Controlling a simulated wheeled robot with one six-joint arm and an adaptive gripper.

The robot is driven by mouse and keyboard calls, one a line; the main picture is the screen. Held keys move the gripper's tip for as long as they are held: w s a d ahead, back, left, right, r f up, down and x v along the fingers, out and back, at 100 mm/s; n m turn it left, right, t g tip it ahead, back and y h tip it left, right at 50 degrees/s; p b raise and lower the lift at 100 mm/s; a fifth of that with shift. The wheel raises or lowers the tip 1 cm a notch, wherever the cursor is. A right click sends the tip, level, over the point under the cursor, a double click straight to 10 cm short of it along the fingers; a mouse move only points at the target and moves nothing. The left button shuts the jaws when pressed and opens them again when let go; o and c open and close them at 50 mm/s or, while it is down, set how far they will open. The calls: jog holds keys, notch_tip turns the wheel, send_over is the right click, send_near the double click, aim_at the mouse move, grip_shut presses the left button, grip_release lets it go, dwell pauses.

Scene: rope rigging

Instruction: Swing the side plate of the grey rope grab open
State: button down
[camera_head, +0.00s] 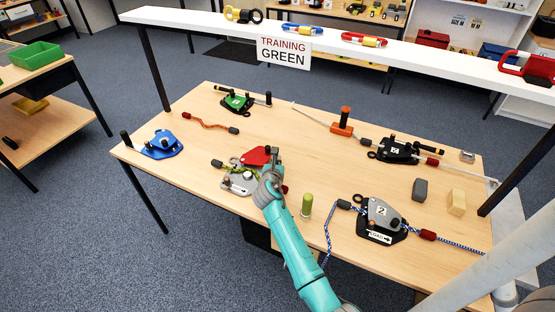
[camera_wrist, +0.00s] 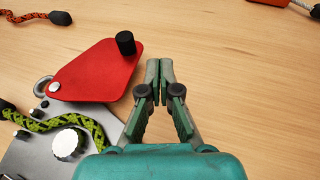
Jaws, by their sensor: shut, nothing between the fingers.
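The grey rope grab (camera_head: 236,186) lies on the table left of my arm. Its grey body also shows in the wrist view (camera_wrist: 30,155), partly hidden by my gripper. The red side plate (camera_wrist: 95,72) is swung out to the far side on its pivot, with a black knob (camera_wrist: 125,43) at its far end. A yellow-green and black rope (camera_wrist: 55,124) lies exposed across the body, near a round silver knob (camera_wrist: 67,144). My gripper (camera_wrist: 160,76) is shut and empty, to the right of the red plate, apart from its knob. It also shows in the head view (camera_head: 275,152).
A green pin (camera_head: 306,206) stands right of my arm. A grey device marked 2 (camera_head: 382,212) with blue rope lies further right. Blue (camera_head: 162,145) and green (camera_head: 237,102) devices lie left and behind. A white beam (camera_head: 340,38) crosses above the table's far side.

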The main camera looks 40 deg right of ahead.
jog(key=s+a+r, duration=0.1)
jog(key=s, duration=0.1)
jog(key=s+a, duration=0.1)
jog(key=s, duration=0.2)
jog(key=s+a+r, duration=0.1)
jog(key=s, duration=0.2)
jog(key=shift+r, duration=0.35)
